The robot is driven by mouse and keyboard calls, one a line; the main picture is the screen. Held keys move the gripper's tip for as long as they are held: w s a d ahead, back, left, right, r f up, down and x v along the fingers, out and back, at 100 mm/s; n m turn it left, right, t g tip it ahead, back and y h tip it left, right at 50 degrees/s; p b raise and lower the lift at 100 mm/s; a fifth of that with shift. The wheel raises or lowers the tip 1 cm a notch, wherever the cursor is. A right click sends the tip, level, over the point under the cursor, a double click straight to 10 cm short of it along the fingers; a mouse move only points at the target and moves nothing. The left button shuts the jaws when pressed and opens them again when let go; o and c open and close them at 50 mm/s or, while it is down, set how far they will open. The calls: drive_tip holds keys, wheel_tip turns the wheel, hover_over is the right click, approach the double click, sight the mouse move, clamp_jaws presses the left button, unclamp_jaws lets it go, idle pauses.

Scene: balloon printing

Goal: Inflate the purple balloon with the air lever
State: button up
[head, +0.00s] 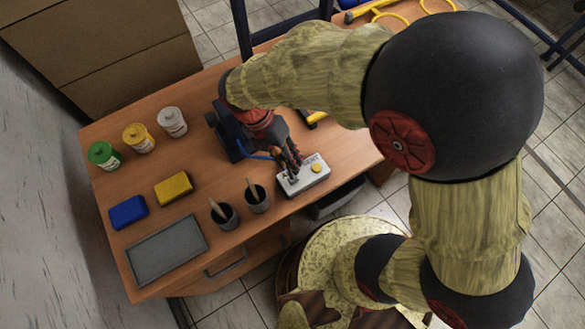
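A white box (313,182) with dark lettering, partly covered, and a round yellow button (316,168) sits near the front right edge of the desk. My gripper (290,170) points down over the left part of this box, at or just above it. The fingers cover that part, so I cannot make out the lever clearly or whether they touch it. The finger gap is too small to read. A dark blue device (230,135) with a blue hose stands behind my gripper, partly hidden by my arm. I see no purple balloon; my arm hides part of the desk.
Green (102,156), yellow (138,139) and white (172,122) jars stand at the back left. Blue (128,212) and yellow (173,188) blocks, a grey tray (160,262) and two dark cups (224,216) with sticks occupy the left and front.

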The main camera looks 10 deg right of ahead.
drive_tip(key=shift+b+x, duration=0.45)
drive_tip(key=shift+x, duration=1.7)
drive_tip(key=c, duration=0.4)
drive_tip(key=c, duration=0.3)
clamp_jaws()
